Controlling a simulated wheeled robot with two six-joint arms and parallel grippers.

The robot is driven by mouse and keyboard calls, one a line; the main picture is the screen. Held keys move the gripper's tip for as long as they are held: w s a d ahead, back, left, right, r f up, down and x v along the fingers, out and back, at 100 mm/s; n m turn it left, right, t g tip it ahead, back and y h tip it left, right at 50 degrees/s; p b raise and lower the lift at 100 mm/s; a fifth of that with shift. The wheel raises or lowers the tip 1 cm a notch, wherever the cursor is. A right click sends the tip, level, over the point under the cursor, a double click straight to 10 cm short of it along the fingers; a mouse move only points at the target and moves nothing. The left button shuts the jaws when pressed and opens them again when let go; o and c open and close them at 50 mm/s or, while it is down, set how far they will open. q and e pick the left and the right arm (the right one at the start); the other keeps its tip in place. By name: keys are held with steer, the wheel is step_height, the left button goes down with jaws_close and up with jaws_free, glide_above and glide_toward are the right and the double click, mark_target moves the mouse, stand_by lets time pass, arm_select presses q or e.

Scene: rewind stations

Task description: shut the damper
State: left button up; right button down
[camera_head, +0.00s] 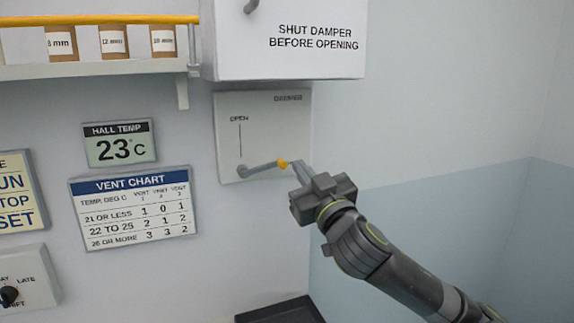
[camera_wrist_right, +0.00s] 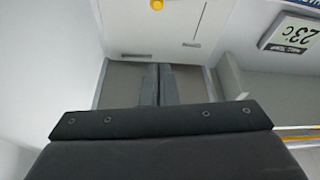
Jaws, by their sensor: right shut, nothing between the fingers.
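The damper panel (camera_head: 265,115) is a pale plate on the wall, marked OPEN near its top left, with a vertical line below the word. Its grey lever (camera_head: 260,168) runs from a pivot at the lower left, nearly level and slightly up to the right, to a yellow knob (camera_head: 283,164). My right gripper (camera_head: 298,170) is shut and empty, its fingertips just right of the knob; I cannot tell if they touch. In the right wrist view the shut fingers (camera_wrist_right: 159,84) point toward the panel, and the knob (camera_wrist_right: 157,4) shows at the top edge. My left gripper is out of view.
A white cabinet (camera_head: 290,60) reading SHUT DAMPER BEFORE OPENING hangs above the panel. A shelf (camera_head: 95,68) with labelled rolls juts out at upper left. A 23°C display (camera_head: 119,145) and vent chart (camera_head: 135,207) are left. A dark tray (camera_head: 280,312) lies below. The right wall area is clear.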

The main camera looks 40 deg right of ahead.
step_height(320, 180, up, 3)
steer(key=p, duration=0.4)
glide_above(286, 165)
steer(key=s+a, duration=0.2)
steer(key=f, duration=0.2)
steer(key=d+f+p, duration=0.1)
steer(key=f, duration=0.1)
steer(key=shift+w+d, duration=0.1)
steer(key=shift+w, duration=0.3)
steer(key=shift+f+m+b, duration=0.5)
steer(key=shift+m+b, duration=0.2)
steer(key=shift+b, duration=0.2)
steer(key=shift+d+f+h+b, duration=0.25)
steer(key=shift+f+h+b, duration=0.15)
steer(key=shift+f+b, duration=0.15)
steer(key=shift+r, duration=0.25)
